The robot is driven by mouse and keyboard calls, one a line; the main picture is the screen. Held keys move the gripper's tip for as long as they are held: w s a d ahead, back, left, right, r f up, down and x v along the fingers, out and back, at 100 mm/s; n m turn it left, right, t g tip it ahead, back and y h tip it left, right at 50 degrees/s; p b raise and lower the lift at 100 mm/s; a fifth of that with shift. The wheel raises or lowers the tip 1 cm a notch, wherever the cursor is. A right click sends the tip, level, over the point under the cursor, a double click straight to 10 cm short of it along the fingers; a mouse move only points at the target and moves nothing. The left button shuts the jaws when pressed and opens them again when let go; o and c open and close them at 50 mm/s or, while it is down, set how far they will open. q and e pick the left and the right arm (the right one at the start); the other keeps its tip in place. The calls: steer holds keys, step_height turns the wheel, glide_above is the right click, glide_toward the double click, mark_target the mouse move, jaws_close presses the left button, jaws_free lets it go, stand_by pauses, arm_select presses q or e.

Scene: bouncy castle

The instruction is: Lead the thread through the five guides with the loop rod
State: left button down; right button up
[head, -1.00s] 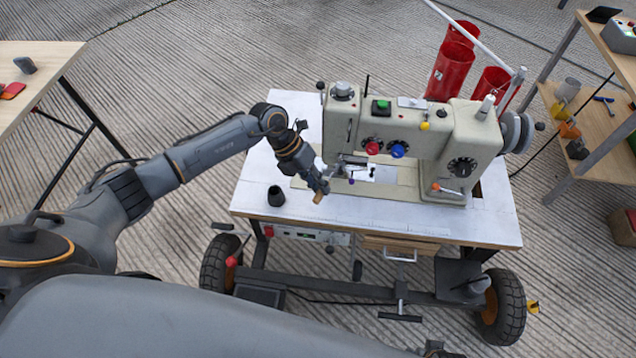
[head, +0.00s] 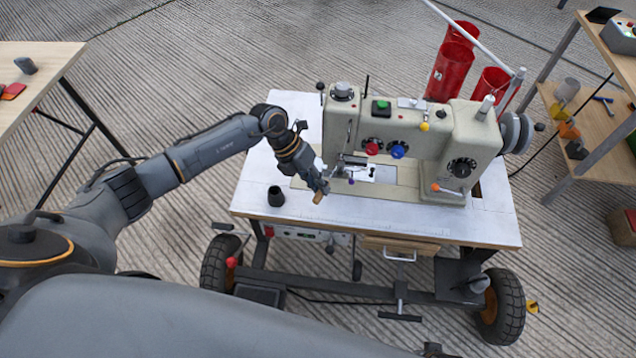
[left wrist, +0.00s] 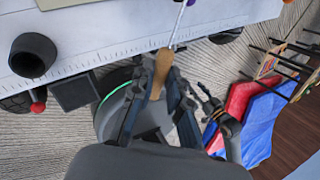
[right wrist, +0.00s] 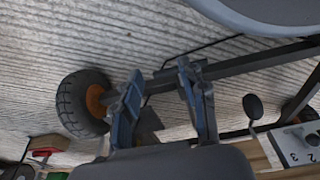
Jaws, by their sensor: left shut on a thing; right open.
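My left gripper (head: 318,190) is shut on the wooden handle of the loop rod (head: 318,198), over the front left of the sewing table. In the left wrist view the rod's wooden handle (left wrist: 161,70) sits between the fingers, and its thin metal shaft runs up past the table edge. The sewing machine (head: 408,140), cream with red and blue dials, stands to the right of the gripper. The thread and the guides are too small to tell apart. My right gripper (right wrist: 160,100) is open and empty, with floor, a wheel and the cart frame behind it; it is out of the head view.
A dark cup-shaped holder (head: 276,196) stands on the white table top (head: 470,222), left of the gripper. Red cylinders (head: 452,70) stand behind the machine. A wooden side table (head: 35,70) is at the left, shelves (head: 590,110) at the right. The table's front strip is mostly clear.

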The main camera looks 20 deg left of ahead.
steer(key=shift+s+f, duration=0.25)
steer(key=shift+s, duration=0.05)
steer(key=shift+w+r, duration=0.15)
arm_select(q)
steer(key=shift+s, duration=0.15)
steer(key=shift+s+p, duration=0.2)
steer(key=shift+p, duration=0.15)
steer(key=shift+s+a, duration=0.1)
steer(key=shift+s, duration=0.25)
steer(key=shift+s+a+f+p, duration=0.15)
steer(key=shift+s+p, duration=0.55)
steer(key=shift+s, duration=0.2)
steer(key=shift+s+a+f+p, duration=0.1)
steer(key=shift+s+f+p, duration=0.05)
steer(key=shift+s+p, duration=0.65)
arm_select(e)
steer(key=s+d+f, duration=0.1)
steer(key=s+f, duration=0.6)
steer(key=s, duration=0.2)
steer(key=shift+d+f+g, duration=0.15)
steer(key=shift+d+g, duration=0.05)
steer(key=shift+g, duration=0.2)
arm_select(q)
steer(key=shift+r, duration=0.1)
arm_select(e)
steer(key=shift+w, duration=0.15)
